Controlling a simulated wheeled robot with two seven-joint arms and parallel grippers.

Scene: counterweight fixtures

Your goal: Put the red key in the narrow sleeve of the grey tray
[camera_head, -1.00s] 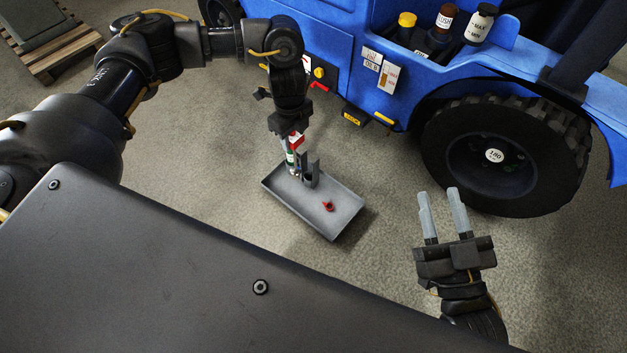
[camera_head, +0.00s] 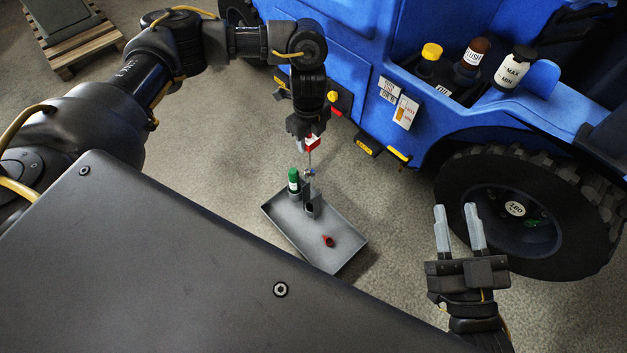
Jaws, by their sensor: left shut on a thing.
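My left gripper (camera_head: 309,137) points down over the grey tray (camera_head: 337,268), shut on the red key (camera_head: 313,143). The key's red head shows at the fingertips, and its thin metal shaft hangs upright below. The shaft's lower end is just over or at the top of the upright grey sleeve (camera_head: 310,204) in the tray; I cannot tell whether it touches or has entered. A green-capped bottle (camera_head: 293,180) stands in a round holder left of that sleeve. My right gripper (camera_head: 460,228) is open and empty, well right of the tray.
A small red piece (camera_head: 328,241) lies on the tray floor. A blue vehicle (camera_head: 350,55) with a black wheel (camera_head: 510,207) stands behind and to the right. Several bottles sit in its recess. A pallet (camera_head: 75,40) is at the far left. Floor around the tray is clear.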

